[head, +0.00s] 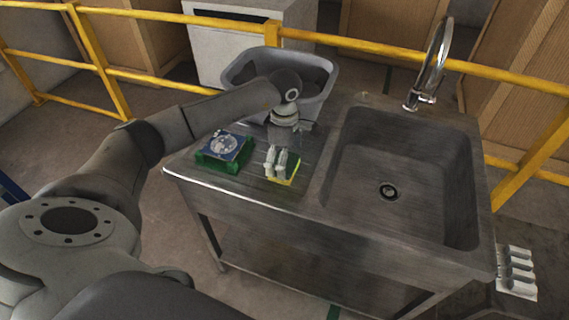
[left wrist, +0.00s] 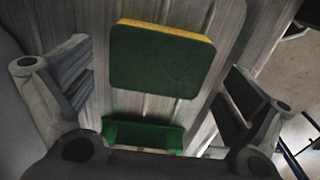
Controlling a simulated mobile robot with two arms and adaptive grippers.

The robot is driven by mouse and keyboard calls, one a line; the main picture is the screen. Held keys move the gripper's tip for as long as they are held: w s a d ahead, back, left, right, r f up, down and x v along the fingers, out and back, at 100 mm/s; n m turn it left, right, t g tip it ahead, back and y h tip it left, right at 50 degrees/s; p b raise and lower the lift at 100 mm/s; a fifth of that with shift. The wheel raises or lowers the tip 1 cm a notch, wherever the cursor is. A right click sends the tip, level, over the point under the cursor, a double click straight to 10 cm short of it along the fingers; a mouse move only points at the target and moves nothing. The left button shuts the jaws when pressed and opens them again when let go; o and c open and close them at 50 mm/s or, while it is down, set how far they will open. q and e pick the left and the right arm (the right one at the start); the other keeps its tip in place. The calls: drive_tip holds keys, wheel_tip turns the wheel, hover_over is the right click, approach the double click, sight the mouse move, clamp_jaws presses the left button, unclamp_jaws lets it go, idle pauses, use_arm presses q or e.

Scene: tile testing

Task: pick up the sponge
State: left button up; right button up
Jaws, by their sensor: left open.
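The sponge (head: 290,174), green with a yellow layer, lies on the ribbed metal drainboard left of the sink. In the left wrist view the sponge (left wrist: 162,60) shows its dark green face, with yellow along its top edge. My left gripper (head: 275,162) is above the sponge and partly covers it in the head view. Its fingers (left wrist: 163,98) are spread wide, one to each side of the sponge in the wrist view, with nothing between the tips. I cannot tell the exact height above the sponge. My right gripper is not in view.
A green holder (head: 222,163) with a blue patterned tile stands left of the sponge. A grey tub (head: 327,80) stands behind. The empty sink (head: 405,185) with a tall faucet (head: 432,65) is to the right. Yellow rails (head: 375,48) run behind the unit.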

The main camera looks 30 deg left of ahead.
use_arm(q)
drive_tip(key=shift+f, duration=1.2)
drive_tip(key=c, duration=0.5)
drive_tip(key=shift+c, duration=0.2)
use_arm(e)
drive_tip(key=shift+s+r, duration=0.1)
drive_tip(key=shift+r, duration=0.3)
